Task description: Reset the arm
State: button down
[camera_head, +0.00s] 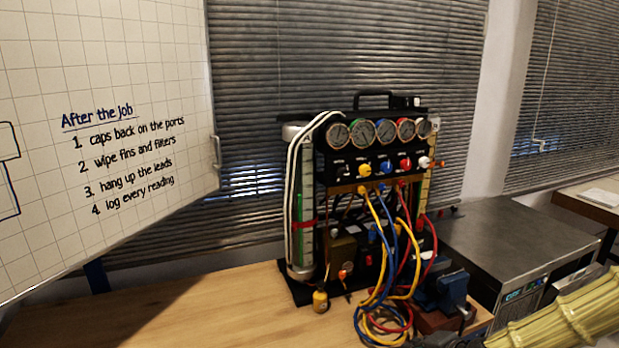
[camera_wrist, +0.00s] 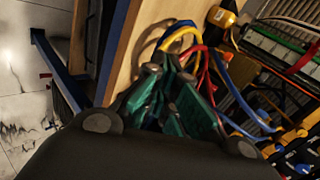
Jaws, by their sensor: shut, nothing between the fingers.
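My gripper (camera_wrist: 172,108) shows in the wrist view with its green finger pads together and nothing visible between them. In that view it is in front of the wooden bench edge (camera_wrist: 122,55) and the coloured hoses (camera_wrist: 190,38); I cannot tell how far off they are. I cannot make out the gripper in the head view. The gauge rig (camera_head: 338,165) stands upright on the bench (camera_head: 180,310), with a row of several dials on top. Yellow, blue and red hoses (camera_head: 388,255) hang from its front and lie coiled at its foot.
A blue vise (camera_head: 447,290) sits right of the hoses. A grey metal cabinet (camera_head: 510,235) stands to the right. A small yellow item (camera_head: 320,300) is at the rig's left foot. The bench's left part is clear. A whiteboard (camera_head: 110,60) is at left.

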jog(key=s+a+f+n+g+h, duration=0.1)
jog(key=s+a+f+n+g, duration=0.15)
jog(key=s+f, duration=0.6)
jog(key=s+a+f+n+g+h, duration=0.1)
jog(key=s+f+n+g, duration=0.2)
jog(key=s+f, duration=0.5)
jog(key=s+f+n+g+h, duration=0.1)
jog(key=s+f+n+g, duration=0.1)
jog(key=s, duration=0.7)
jog(key=s+f+n+g+h, duration=0.1)
jog(key=s+f+n, duration=0.3)
jog(key=s+f, duration=0.3)
jog(key=shift+s+f+g, duration=0.15)
jog(key=shift+s+g, duration=0.2)
jog(key=shift+s, duration=0.8)
jog(key=shift+d, duration=0.1)
